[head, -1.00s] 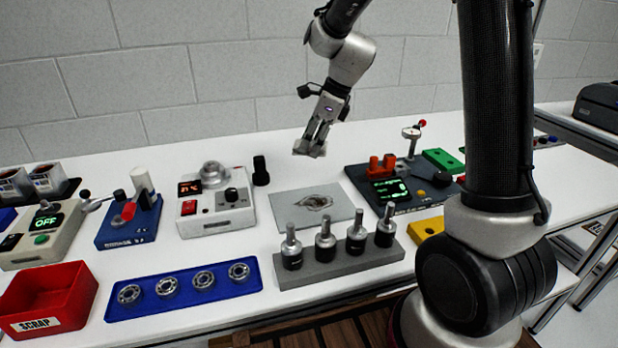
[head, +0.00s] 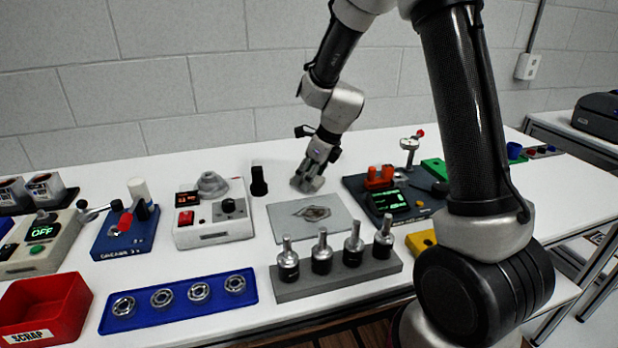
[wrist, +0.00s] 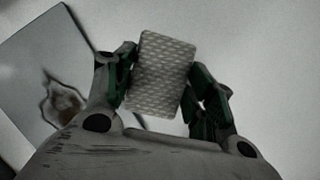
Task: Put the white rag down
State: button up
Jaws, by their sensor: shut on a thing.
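My gripper (head: 312,176) is low over the white table, behind the grey mat. It is shut on the rag (wrist: 160,75), which shows in the wrist view as a pale, patterned rounded block between the two fingers. In the head view the rag (head: 305,184) looks grey and small, at or very near the table top; I cannot tell whether it touches. The grey mat (head: 290,230) has a brown stain in its middle and lies in front of my gripper. It also shows at the left of the wrist view (wrist: 45,60).
A black cylinder (head: 259,182) stands left of my gripper. A dark device with a green display (head: 390,203) stands to the right. A grey rack (head: 335,277) with several black holders is in front of the mat. Bare table (head: 285,165) lies around the rag.

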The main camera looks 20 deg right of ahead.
jog(key=shift+f, duration=0.3)
jog(key=o, duration=0.9)
jog(key=v, duration=1.1)
jog(key=s+d+r+n+h, duration=0.1)
jog(key=s+d+r+n, duration=0.2)
jog(key=s+n, duration=0.6)
jog(key=s+d+r+n+h, duration=0.1)
jog(key=s+d+r+n, duration=0.2)
jog(key=s+n, duration=0.6)
jog(key=s+d+r+n+t+h, duration=0.1)
jog(key=s+d+r+n, duration=0.2)
jog(key=s+n, duration=0.6)
jog(key=shift+s+d+r, duration=0.35)
jog(key=shift+s+d, duration=0.05)
jog(key=shift+d, duration=0.75)
